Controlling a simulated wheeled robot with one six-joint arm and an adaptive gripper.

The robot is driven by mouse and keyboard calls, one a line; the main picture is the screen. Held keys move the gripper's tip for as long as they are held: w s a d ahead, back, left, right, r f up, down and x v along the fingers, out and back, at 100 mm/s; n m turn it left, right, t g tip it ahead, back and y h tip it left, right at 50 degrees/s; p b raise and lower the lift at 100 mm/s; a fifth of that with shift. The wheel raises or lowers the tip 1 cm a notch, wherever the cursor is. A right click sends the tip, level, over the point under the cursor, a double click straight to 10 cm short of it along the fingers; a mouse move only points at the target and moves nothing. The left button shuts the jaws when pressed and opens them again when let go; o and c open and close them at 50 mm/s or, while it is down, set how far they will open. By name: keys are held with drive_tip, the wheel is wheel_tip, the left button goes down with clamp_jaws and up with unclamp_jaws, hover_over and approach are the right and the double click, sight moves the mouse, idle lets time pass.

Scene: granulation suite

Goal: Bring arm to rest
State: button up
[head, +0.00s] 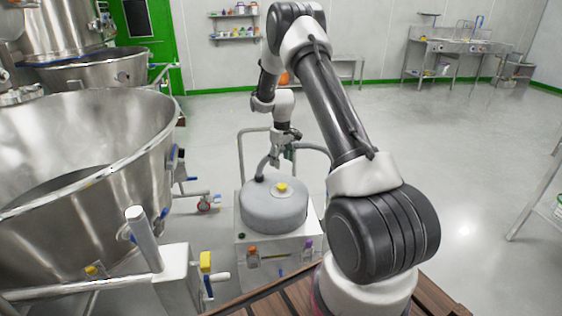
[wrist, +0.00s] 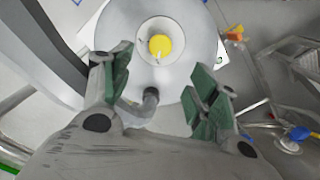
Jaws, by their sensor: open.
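My arm rises in the middle of the head view, bends at the top and hangs forward and down. My gripper (head: 285,137) is above and behind a grey round-topped machine (head: 273,213) with a yellow knob (head: 282,187) on its top. In the wrist view my gripper (wrist: 160,93) is open, its green finger pads apart with nothing between them. The yellow knob (wrist: 160,46) lies beyond the fingertips, on the pale machine top (wrist: 190,62). A grey hose stub (wrist: 146,100) shows between the fingers, farther down.
A large steel vessel (head: 95,150) with a yellow-and-blue valve (head: 206,265) fills the left side. A cart handle (head: 242,150) rises behind the machine. A steel bench (head: 450,47) stands at the back right. The floor (head: 460,150) on the right is clear.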

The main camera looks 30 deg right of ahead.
drive_tip(key=s+a+m+g, duration=0.2)
drive_tip(key=s, duration=0.7)
drive_tip(key=s+a+r+t, duration=0.3)
drive_tip(key=s+a+r, duration=0.1)
drive_tip(key=s+r, duration=1.2)
drive_tip(key=s+a+r+m+t, duration=0.1)
drive_tip(key=s+a+r+t, duration=0.2)
drive_tip(key=s+r, duration=1.3)
drive_tip(key=shift+a, duration=0.55)
